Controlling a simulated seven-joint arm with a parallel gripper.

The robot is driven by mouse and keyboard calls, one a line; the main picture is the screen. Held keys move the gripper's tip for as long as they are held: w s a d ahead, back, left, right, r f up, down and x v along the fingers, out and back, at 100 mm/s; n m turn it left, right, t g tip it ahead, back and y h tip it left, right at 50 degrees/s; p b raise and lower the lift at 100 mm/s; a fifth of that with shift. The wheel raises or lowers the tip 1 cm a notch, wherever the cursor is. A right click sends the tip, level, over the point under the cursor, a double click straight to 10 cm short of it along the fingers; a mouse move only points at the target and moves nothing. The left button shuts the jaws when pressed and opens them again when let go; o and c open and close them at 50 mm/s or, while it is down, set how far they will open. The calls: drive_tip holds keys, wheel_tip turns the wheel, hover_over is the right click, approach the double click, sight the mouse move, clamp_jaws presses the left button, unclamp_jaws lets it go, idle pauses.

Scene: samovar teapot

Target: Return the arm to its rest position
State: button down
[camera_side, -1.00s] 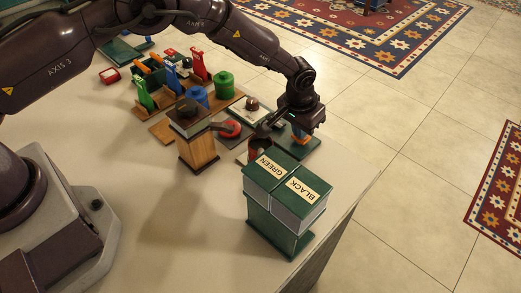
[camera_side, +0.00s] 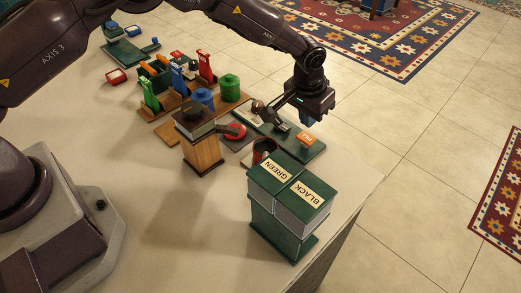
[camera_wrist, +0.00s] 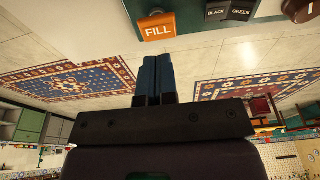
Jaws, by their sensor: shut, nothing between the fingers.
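My gripper (camera_side: 308,120) hangs above the far right part of the table, with its blue fingers pointing down in the side view. The fingers are shut and empty; they also show together in the wrist view (camera_wrist: 155,80). An orange FILL button (camera_side: 305,138) sits on a green panel (camera_side: 312,153) just below the gripper, apart from the fingertips. In the wrist view the FILL button (camera_wrist: 158,27) lies beyond the fingers. Beside it are dark BLACK (camera_wrist: 215,13) and GREEN (camera_wrist: 241,11) buttons.
Green boxes labelled GREEN (camera_side: 268,175) and BLACK (camera_side: 308,205) stand near the table's right edge. A wooden stand (camera_side: 203,155), red round piece (camera_side: 236,131), green jar (camera_side: 230,88) and several coloured levers (camera_side: 177,78) stand to the left. The near table is bare.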

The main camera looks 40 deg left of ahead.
drive_tip(key=s+f, duration=0.1)
drive_tip(key=s+a+g, duration=0.1)
drive_tip(key=s, duration=0.1)
drive_tip(key=shift+f+m, duration=0.35)
drive_tip(key=shift+m, duration=0.05)
drive_tip(key=s+a+r+t, duration=0.1)
drive_tip(key=s+a+r, duration=0.4)
drive_tip(key=s+r, duration=0.4)
drive_tip(key=s+a+r+t, duration=0.2)
drive_tip(key=s+a+r, duration=0.3)
drive_tip(key=s+r, duration=0.5)
drive_tip(key=s+a+r+t, duration=0.1)
drive_tip(key=s+a+r, duration=0.4)
drive_tip(key=s+r, duration=0.4)
drive_tip(key=s, duration=0.3)
drive_tip(key=shift+r+n, duration=0.4)
